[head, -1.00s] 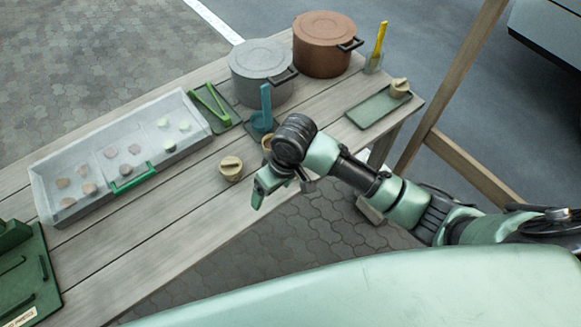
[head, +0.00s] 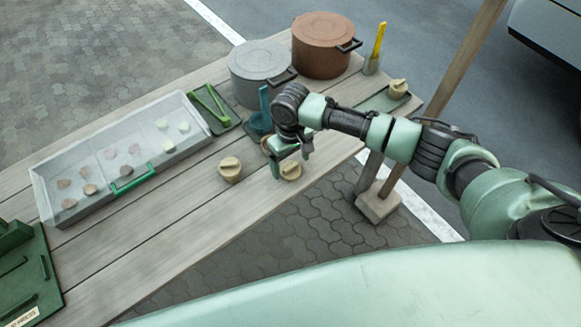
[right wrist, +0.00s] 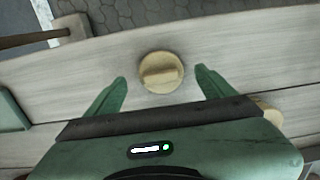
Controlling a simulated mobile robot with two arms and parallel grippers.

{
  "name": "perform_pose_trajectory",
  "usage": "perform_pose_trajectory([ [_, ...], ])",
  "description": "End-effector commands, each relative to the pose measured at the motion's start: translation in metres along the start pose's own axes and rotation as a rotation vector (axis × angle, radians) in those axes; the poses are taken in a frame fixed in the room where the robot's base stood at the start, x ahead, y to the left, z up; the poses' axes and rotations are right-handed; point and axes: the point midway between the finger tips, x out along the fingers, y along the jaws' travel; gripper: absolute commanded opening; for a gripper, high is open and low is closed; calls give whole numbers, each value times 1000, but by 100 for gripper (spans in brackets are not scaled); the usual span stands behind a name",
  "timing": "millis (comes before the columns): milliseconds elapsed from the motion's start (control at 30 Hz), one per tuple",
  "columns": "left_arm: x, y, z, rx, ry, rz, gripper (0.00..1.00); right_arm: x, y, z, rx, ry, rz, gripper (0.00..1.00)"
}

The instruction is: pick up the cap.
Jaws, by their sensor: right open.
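A round tan cap (head: 291,170) with a raised bar across its top lies on the wooden table near its front edge. It also shows in the right wrist view (right wrist: 161,72), between and slightly beyond the fingertips. My right gripper (head: 291,160) is open and empty, pointing down over this cap. In the right wrist view its two green fingers (right wrist: 160,77) stand apart on either side of the cap, with gaps. A similar tan cap (head: 230,169) lies to the left; the gripper body partly hides it in the wrist view (right wrist: 268,112). My left gripper is not in view.
A blue ladle-like tool (head: 264,108) stands close behind the gripper. A grey pot (head: 260,62) and brown pot (head: 322,45) stand at the back. A clear tray (head: 62,213) with several pieces is left. Another tan lidded item (head: 398,88) sits right.

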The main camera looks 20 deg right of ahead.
Motion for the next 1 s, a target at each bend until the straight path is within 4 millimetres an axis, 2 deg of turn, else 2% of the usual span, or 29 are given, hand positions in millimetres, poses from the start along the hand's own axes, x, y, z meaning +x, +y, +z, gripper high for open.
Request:
perform_pose_trajectory([
  [133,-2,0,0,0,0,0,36,14,-1,1,-3,-1,0,84],
  [367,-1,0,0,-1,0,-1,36,15,-1,1,-4,0,0,84],
  [500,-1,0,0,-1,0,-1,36,15,-1,1,-3,0,0,45],
  [600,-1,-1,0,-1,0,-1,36,15,-1,1,-3,0,0,20],
  [1000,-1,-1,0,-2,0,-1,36,11,-1,0,-3,1,0,19],
])
